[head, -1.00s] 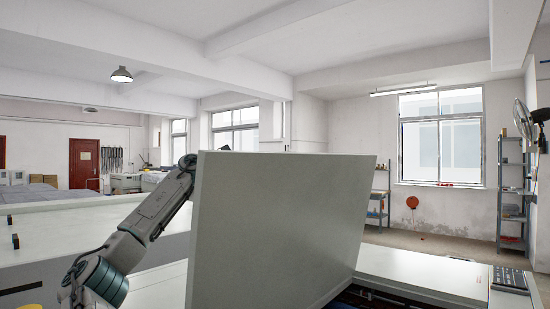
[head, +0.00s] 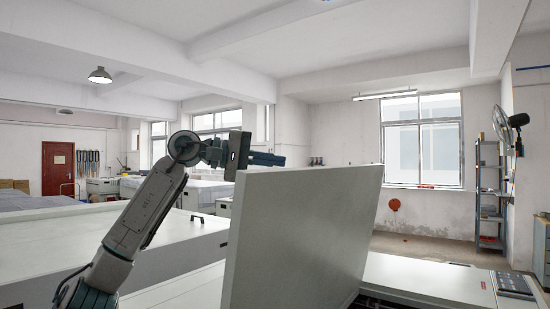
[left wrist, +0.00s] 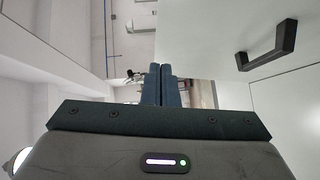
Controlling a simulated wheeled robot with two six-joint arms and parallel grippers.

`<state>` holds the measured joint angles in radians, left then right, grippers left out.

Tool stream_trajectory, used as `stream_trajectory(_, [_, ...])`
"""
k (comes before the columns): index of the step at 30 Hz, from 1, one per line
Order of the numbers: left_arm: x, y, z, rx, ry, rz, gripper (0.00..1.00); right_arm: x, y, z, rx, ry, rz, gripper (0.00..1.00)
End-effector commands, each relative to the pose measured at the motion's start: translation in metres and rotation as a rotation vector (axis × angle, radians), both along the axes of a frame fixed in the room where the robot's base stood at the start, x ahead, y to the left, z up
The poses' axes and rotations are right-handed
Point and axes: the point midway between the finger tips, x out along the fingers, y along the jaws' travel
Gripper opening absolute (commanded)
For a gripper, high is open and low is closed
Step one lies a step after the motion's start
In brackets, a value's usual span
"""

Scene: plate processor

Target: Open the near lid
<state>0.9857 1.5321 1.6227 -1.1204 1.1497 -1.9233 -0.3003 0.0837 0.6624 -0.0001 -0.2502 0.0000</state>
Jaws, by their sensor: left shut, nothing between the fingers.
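The near lid (head: 300,235) is a large pale panel standing raised and tilted on the machine in the head view. A pale panel (left wrist: 205,45) there carries a black bar handle (left wrist: 268,48), apart from the fingers; I cannot tell whether this panel is the near lid. My right gripper is not in view.
A white machine surface (head: 60,250) with a dark handle (head: 153,228) lies to the left. A pale machine top (head: 430,280) with a keypad (head: 513,284) is at the lower right. Shelves (head: 490,190) and a fan (head: 510,125) stand farther back.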

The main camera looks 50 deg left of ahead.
Motion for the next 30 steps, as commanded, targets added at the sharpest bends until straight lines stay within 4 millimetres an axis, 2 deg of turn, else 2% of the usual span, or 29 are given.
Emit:
stream_trajectory(1, [0.011,-0.006,0.004,-0.001,0.004,-0.004,0.0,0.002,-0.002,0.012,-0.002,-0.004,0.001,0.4])
stream_trajectory(5, [0.036,-0.019,0.001,-0.003,0.004,-0.004,0.0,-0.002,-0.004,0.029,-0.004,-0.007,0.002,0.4])
stream_trajectory(11, [0.068,-0.035,-0.004,-0.004,0.004,-0.004,0.0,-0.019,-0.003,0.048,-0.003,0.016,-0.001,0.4])
stream_trajectory(15, [0.072,-0.056,-0.012,0.0,0.004,-0.001,0.0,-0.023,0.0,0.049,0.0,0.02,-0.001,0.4])
stream_trajectory(18, [0.075,-0.065,-0.014,-0.001,0.004,-0.001,0.0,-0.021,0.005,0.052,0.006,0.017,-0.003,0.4])
stream_trajectory(30, [0.077,-0.07,-0.016,-0.004,0.003,0.0,0.0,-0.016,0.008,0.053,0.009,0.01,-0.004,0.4])
